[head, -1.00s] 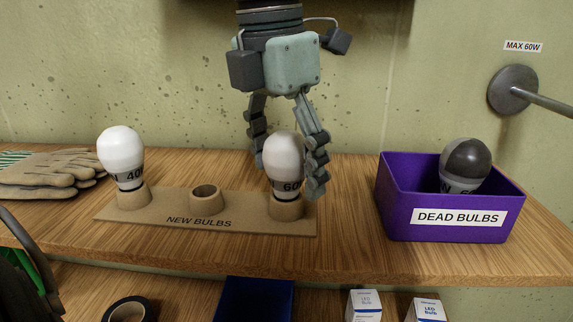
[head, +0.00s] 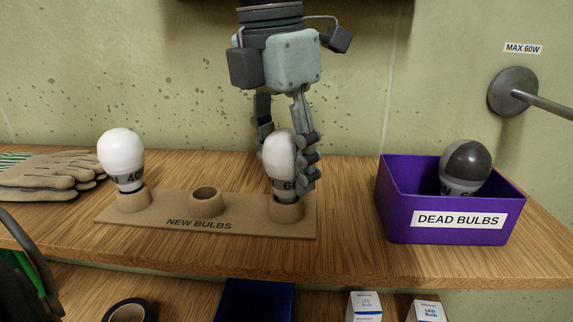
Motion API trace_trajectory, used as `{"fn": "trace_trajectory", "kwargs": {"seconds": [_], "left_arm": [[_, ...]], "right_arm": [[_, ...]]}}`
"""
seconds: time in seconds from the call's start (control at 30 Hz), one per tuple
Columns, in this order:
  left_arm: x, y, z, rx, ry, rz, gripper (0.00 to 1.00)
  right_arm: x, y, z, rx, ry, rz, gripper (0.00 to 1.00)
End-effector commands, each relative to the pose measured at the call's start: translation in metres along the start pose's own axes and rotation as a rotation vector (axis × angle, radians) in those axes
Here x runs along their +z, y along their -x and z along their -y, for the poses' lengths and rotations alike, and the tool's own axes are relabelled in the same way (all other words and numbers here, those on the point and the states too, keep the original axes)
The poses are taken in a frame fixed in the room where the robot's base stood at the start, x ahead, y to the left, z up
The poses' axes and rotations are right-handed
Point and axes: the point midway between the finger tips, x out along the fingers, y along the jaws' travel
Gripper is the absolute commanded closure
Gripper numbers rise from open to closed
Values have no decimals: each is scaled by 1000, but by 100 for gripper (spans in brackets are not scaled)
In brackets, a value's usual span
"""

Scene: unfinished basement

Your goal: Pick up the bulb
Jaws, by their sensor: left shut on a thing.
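A white bulb marked with a 6 and a partly covered digit (head: 279,157) stands upright in the right cup of the "NEW BULBS" holder (head: 240,226). My left gripper (head: 287,165) comes down from above and is shut on this bulb, with one finger in front on its right side and the other partly hidden behind it. A second white bulb marked 40 (head: 121,155) stands in the left cup. The middle cup (head: 206,199) is empty. A dark-topped bulb (head: 466,166) rests tilted in the purple "DEAD BULBS" bin (head: 400,219). My right gripper is not in view.
Work gloves (head: 50,175) lie at the left on the wooden shelf (head: 345,245). A metal rod on a round wall mount (head: 513,90) juts out at the right, under a "MAX 60W" label (head: 523,47). Bulb boxes (head: 366,306) and a tape roll (head: 128,311) are on the lower shelf.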

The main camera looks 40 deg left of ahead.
Motion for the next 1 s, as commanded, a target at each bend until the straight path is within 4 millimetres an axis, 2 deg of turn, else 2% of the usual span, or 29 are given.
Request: {"fn": "trace_trajectory", "kwargs": {"seconds": [0.17, 0.3, 0.7, 0.9, 1.0], "left_arm": [[3, 22, 0, 1, 1, 4, 79], [8, 57, 0, 1, 1, 7, 79], [24, 194, 1, 1, 1, 3, 79], [30, 242, 1, 0, 0, 2, 79], [32, 257, 1, 0, -3, 1, 79]], "right_arm": [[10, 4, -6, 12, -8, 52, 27], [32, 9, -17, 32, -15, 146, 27], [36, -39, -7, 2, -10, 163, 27], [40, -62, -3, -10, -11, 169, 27], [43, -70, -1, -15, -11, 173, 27]]}}
